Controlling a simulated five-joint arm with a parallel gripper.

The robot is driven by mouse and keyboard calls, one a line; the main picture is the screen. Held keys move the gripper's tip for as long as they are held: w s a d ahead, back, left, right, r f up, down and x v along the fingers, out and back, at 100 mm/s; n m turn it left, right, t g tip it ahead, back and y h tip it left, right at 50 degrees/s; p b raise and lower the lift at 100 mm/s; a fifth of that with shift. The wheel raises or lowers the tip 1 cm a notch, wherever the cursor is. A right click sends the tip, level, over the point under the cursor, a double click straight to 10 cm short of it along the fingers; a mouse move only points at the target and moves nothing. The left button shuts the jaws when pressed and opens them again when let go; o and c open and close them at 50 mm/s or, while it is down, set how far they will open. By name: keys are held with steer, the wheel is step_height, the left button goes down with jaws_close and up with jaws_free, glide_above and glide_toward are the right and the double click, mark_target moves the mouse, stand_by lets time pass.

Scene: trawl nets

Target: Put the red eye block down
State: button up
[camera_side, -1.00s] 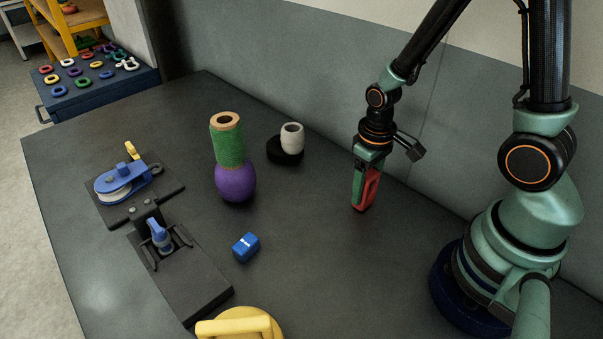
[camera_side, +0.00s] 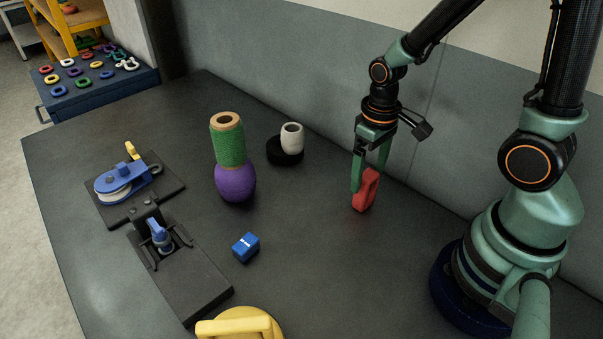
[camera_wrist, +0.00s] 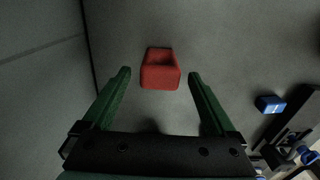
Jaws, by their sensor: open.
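The red eye block (camera_side: 368,192) stands upright on the dark table near the wall, at centre right of the side view. In the wrist view the red block (camera_wrist: 161,74) lies between and a little beyond the two green fingertips, with a gap on each side. My gripper (camera_side: 369,182) is open just above and around the block in the side view. The wrist view shows my gripper (camera_wrist: 158,76) with its fingers spread and nothing held. The block's far side is hidden.
A blue block (camera_side: 246,247) lies left of centre. A purple and green post (camera_side: 231,160) and a white cup (camera_side: 292,138) on a black disc stand further back. A blue pulley (camera_side: 123,184), a clamp plate (camera_side: 195,285) and a yellow handle (camera_side: 240,326) occupy the left and front.

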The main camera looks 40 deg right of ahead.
step_height(320, 180, up, 8)
steer(key=shift+f, duration=0.1)
step_height(320, 180, up, 10)
steer(key=a+t, duration=0.1)
steer(key=t, duration=0.4)
steer(key=shift+w+a+t, duration=0.25)
steer(key=shift+a+t, duration=0.05)
steer(key=shift+a, duration=0.1)
